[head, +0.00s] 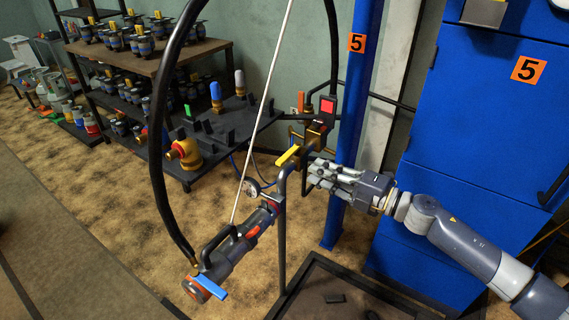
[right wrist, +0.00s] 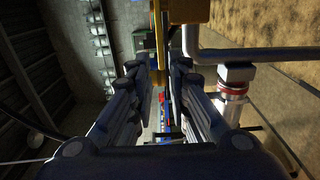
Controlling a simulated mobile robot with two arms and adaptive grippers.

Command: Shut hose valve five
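A yellow valve handle (head: 288,156) sits on the brass and dark pipe fitting beside the blue post, near the middle of the head view. An orange plate marked 5 (head: 357,42) is on the post above it. My right gripper (head: 312,174) comes in from the right, its fingers close to the right of the handle. In the right wrist view the fingers (right wrist: 160,74) are apart, and the yellow handle (right wrist: 160,30) shows at the gap between their tips; I cannot tell whether they touch it. My left gripper is not in view.
A hose nozzle with a blue lever (head: 212,282) hangs at lower left, its black hose (head: 157,150) looping upward. A blue cabinet (head: 480,120) with another 5 plate stands at right. A black-framed tray (head: 300,290) is below. Shelves of fittings (head: 140,58) stand at back left.

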